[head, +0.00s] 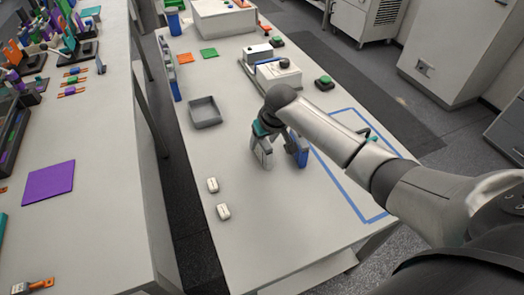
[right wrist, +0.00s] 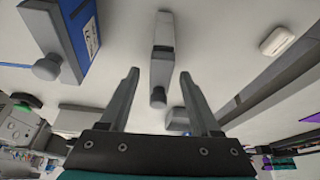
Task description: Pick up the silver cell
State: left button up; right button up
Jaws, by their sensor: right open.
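The silver cell (right wrist: 160,55) is a slim grey block with a round knob at its near end. In the right wrist view it lies in the space ahead of and between the fingers of my right gripper (right wrist: 158,88), which is open. The fingers are apart from it on both sides, and I cannot tell how deep it sits between them. In the head view my right gripper (head: 275,140) is low over the table, and its fingers are hard to separate from the cell there. My left gripper is not in view.
A blue cell (right wrist: 75,35) stands close beside the silver one and also shows in the head view (head: 299,152). Two small white blocks (head: 213,185) (head: 223,211) lie front left. A grey tray (head: 204,112) is behind. The table (head: 270,225) is clear in front.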

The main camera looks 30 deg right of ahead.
jog(key=shift+x, duration=1.3)
grip_shut()
jog(key=shift+r, duration=0.1)
dwell(0.4)
